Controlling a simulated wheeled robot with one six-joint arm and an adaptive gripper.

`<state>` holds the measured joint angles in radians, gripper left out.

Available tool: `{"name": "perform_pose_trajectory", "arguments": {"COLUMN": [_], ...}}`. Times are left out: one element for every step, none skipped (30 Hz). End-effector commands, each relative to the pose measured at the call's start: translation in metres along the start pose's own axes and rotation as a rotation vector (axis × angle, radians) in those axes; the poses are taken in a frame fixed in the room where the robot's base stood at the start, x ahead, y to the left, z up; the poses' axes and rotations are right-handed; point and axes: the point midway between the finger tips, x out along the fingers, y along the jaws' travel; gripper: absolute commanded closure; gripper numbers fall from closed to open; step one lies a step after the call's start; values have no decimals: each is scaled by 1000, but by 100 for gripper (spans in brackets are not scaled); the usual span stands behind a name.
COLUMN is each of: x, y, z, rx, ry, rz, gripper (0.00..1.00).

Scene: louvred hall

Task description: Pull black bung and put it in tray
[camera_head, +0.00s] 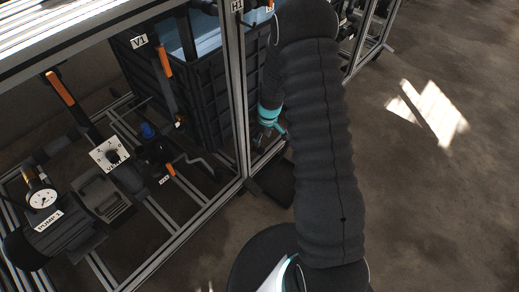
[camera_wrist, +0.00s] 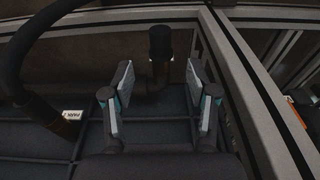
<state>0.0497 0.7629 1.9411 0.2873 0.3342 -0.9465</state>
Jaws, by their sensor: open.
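A short black cylinder (camera_wrist: 160,42), which looks like the black bung, stands at the top of a dark bent pipe in the wrist view. My gripper (camera_wrist: 160,82) is open and empty; its two pale-padded fingers stand to the left and right, below the cylinder in the picture and apart from it. In the head view my gripper (camera_head: 271,128) shows in part as teal pieces beside the frame post, mostly hidden by my arm. A dark flat tray-like shape (camera_head: 273,181) lies by the foot of the post; I cannot tell whether it is the tray.
Grey frame rails (camera_wrist: 245,75) run close to the right of my fingers. A dark crate of water (camera_head: 203,100), a pump (camera_head: 58,222) and orange-handled valves (camera_head: 165,62) fill the frame. Floor at right is clear.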

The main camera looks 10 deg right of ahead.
Motion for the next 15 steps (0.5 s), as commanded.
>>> {"name": "perform_pose_trajectory", "arguments": {"x": [4,6,9,12,14,19,22,25,30,33,37,42,45,49,53], "y": [0,0,-1,-1,-1,-1,-1,-1,0,0,0,0,0,0,0], "z": [0,0,0,0,0,0,0,0,0,0,0,0,1,1,1], "rx": [0,0,0,0,0,0,0,0,0,1,1,1,1,1,1], "ry": [0,0,-1,-1,-1,-1,-1,-1,-1,0,0,-1,-1,-1,-1], "rz": [0,-1,-1,-1,-1,-1,-1,-1,0,0,0,0,0,-1,-1], "gripper": [42,42,42,42,42,42,42,42,42,42,42,42,42,42,42]}}
